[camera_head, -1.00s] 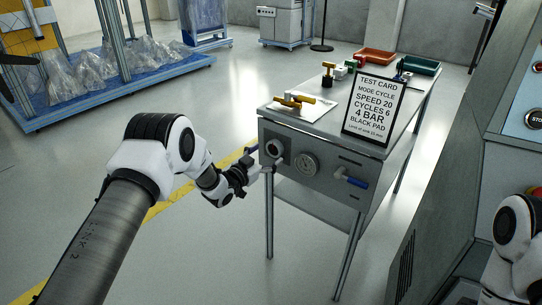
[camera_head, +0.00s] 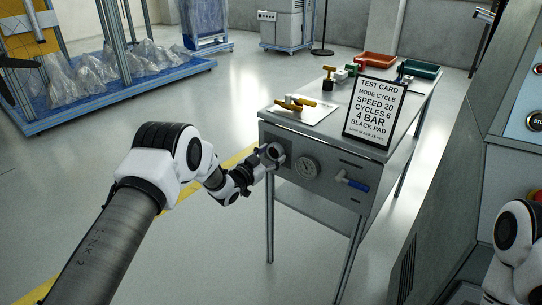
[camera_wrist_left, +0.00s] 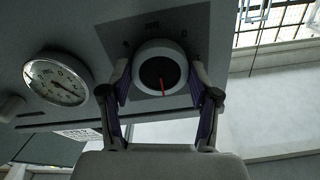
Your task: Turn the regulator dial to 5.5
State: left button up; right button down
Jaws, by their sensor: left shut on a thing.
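The regulator dial (camera_wrist_left: 161,75) is a round knob with a pale rim, a dark face and a red pointer line. It sits on the front panel of the grey bench, and in the head view it is at the panel's left end (camera_head: 274,151). My left gripper (camera_wrist_left: 160,85) has its two fingers on either side of the knob and is shut on it. In the head view the left gripper (camera_head: 262,160) reaches the panel from the left. My right gripper is not in view.
A round pressure gauge (camera_head: 305,166) is beside the dial, also in the wrist view (camera_wrist_left: 57,79). A blue-handled valve (camera_head: 351,182) is further right. A test card (camera_head: 372,108) stands on the bench top (camera_head: 335,137), with yellow-handled pieces (camera_head: 294,103) on a white sheet.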

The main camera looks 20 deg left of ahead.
pick_arm(q)
jog(key=m, duration=0.5)
jog(key=shift+m+b, duration=0.4)
jog(key=m+b, duration=0.1)
jog(key=m, duration=0.4)
jog(key=m+b, duration=0.1)
jog(key=m, duration=0.4)
jog(key=shift+m, duration=0.4)
jog(key=m+b, duration=0.1)
jog(key=m, duration=0.4)
jog(key=shift+m, duration=0.3)
jog(key=o, duration=1.2)
jog(key=shift+c, duration=0.2)
